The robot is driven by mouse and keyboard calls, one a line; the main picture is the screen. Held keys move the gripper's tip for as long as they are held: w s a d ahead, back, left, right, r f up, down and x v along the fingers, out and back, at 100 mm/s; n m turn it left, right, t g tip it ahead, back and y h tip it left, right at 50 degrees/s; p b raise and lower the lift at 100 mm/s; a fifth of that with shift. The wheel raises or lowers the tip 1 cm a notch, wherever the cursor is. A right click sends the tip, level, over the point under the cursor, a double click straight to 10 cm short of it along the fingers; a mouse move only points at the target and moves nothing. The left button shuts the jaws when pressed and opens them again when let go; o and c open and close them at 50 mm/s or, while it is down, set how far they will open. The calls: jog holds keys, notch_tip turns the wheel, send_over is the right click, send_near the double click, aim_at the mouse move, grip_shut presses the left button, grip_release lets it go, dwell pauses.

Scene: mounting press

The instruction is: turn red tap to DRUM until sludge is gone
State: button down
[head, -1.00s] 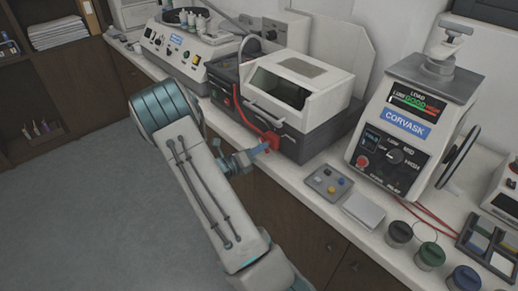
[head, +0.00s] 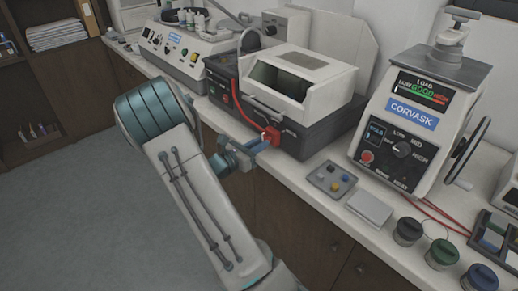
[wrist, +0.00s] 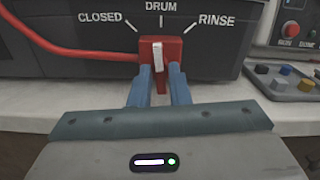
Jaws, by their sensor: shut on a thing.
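The red tap (wrist: 174,50) is on the dark front of the machine, with a white marker on its face. In the wrist view the marker points up at the DRUM label (wrist: 161,6), between CLOSED (wrist: 100,17) and RINSE (wrist: 217,20). My gripper (wrist: 162,75) has its two blue fingers shut on the tap's lower part from both sides. In the head view the tap (head: 272,134) sits at my gripper's tip (head: 261,144). The machine's white hood (head: 318,92) has a dark greenish window (head: 278,77); no sludge can be made out.
A red hose (wrist: 62,50) runs left from the tap. A grey tray of coloured pieces (head: 331,180) lies on the counter to the right, near a white pad (head: 369,208). The CORVASK press (head: 412,125) stands further right. Floor is free at left.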

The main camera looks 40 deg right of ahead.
jog(key=shift+f+m+b, duration=0.1)
jog(key=shift+m+b, duration=0.2)
jog(key=shift+m, duration=0.2)
jog(key=c, duration=1.5)
grip_release()
jog(key=shift+a, duration=0.1)
jog(key=a, duration=0.9)
jog(key=s+a, duration=0.1)
jog(key=a, duration=0.3)
jog(key=shift+a+b, duration=0.35)
jog(key=shift+a, duration=0.05)
